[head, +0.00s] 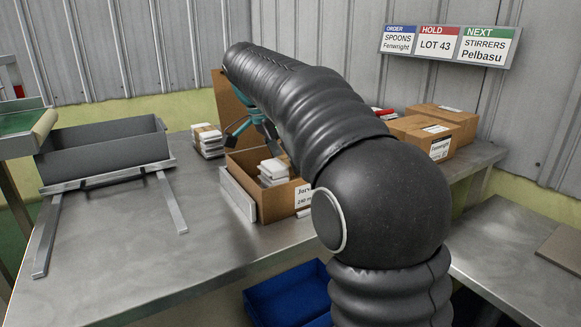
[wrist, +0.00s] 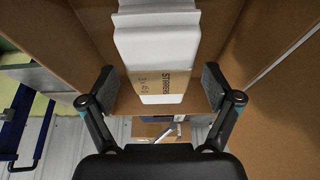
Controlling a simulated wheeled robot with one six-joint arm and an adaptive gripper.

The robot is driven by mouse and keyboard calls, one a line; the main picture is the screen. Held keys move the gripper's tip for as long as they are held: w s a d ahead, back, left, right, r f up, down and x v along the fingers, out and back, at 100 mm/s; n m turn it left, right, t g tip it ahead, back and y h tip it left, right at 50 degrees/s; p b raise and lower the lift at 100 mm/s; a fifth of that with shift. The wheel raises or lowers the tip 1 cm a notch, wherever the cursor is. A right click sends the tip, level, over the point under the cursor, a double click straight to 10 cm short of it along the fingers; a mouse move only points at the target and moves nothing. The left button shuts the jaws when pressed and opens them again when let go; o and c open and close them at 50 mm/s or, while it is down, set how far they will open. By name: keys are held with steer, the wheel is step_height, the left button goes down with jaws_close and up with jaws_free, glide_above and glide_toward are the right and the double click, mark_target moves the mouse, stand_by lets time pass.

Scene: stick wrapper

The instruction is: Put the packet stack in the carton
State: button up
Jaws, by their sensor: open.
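The open carton (head: 282,202) stands on the metal table with its tall back flap raised. White packets (head: 273,172) sit inside it. In the wrist view a white packet stack with a printed brown band (wrist: 165,85) lies between brown carton walls (wrist: 265,35). My gripper (head: 254,134) is over the carton, partly hidden by my arm. In the wrist view my gripper (wrist: 160,88) is open, with one finger on each side of the banded stack and a gap at both sides. Another banded packet stack (head: 207,141) stands on the table left of the carton.
A grey open bin (head: 105,157) stands at the left on a metal frame with rails. Closed cartons (head: 437,134) stand at the right behind my arm. A blue crate (head: 288,293) is below the table's front edge.

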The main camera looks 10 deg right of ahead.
steer(key=v, duration=0.8)
steer(key=shift+p, duration=0.4)
steer(key=shift+r, duration=0.3)
steer(key=shift+s+d, duration=0.15)
steer(key=shift+s, duration=0.25)
steer(key=s+d+f+n+t+y, duration=0.2)
steer(key=s+f+n, duration=0.5)
steer(key=s+f, duration=0.4)
steer(key=s+d+f+n+t+y, duration=0.2)
steer(key=s+f+n, duration=0.5)
steer(key=s+f, duration=0.4)
steer(key=s, duration=0.6)
steer(key=shift+s, duration=0.15)
